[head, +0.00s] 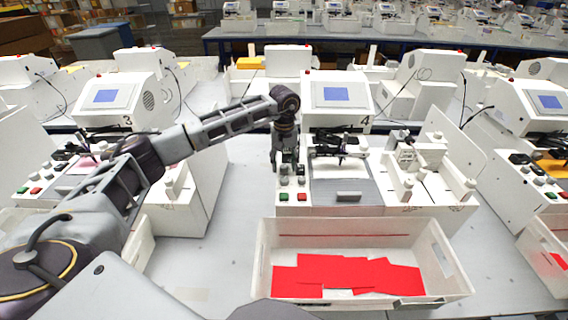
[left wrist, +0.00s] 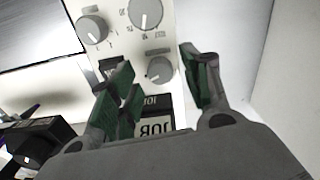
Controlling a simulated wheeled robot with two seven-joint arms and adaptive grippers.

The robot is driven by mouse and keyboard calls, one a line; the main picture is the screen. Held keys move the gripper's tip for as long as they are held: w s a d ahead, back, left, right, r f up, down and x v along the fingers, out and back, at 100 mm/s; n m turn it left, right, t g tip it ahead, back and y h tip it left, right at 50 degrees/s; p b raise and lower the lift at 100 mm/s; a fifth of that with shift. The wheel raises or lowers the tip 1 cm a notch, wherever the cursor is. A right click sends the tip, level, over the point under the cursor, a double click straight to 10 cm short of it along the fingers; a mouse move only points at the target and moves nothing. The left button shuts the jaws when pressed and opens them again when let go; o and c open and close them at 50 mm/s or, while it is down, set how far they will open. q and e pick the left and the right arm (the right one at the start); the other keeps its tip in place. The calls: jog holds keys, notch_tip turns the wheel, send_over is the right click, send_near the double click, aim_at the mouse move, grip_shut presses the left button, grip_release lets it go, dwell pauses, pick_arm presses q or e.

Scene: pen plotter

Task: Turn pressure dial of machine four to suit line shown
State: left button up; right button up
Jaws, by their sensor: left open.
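Machine four (head: 322,118), white with a "4" on its front and a small blue screen (head: 336,94), stands at the centre in the head view. My left gripper (head: 287,160) points down over the control panel at its left side and hides part of it. In the left wrist view the gripper (left wrist: 162,84) is open and empty. A small grey dial (left wrist: 159,69) shows between its fingertips; I cannot tell whether they touch it. A larger dial (left wrist: 145,12) and another dial (left wrist: 93,29) lie beyond. Their labels are too small to read. My right gripper is not in view.
A green button (head: 283,197) and red button (head: 302,197) sit at the panel's front. A white bin (head: 440,262) with red sheets stands before the machine. A plate reading "JOB" (left wrist: 155,127) is near the fingers.

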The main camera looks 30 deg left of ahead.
pick_arm(q)
jog(key=shift+f, duration=0.5)
jog(key=c, duration=1)
jog(key=shift+c, duration=0.2)
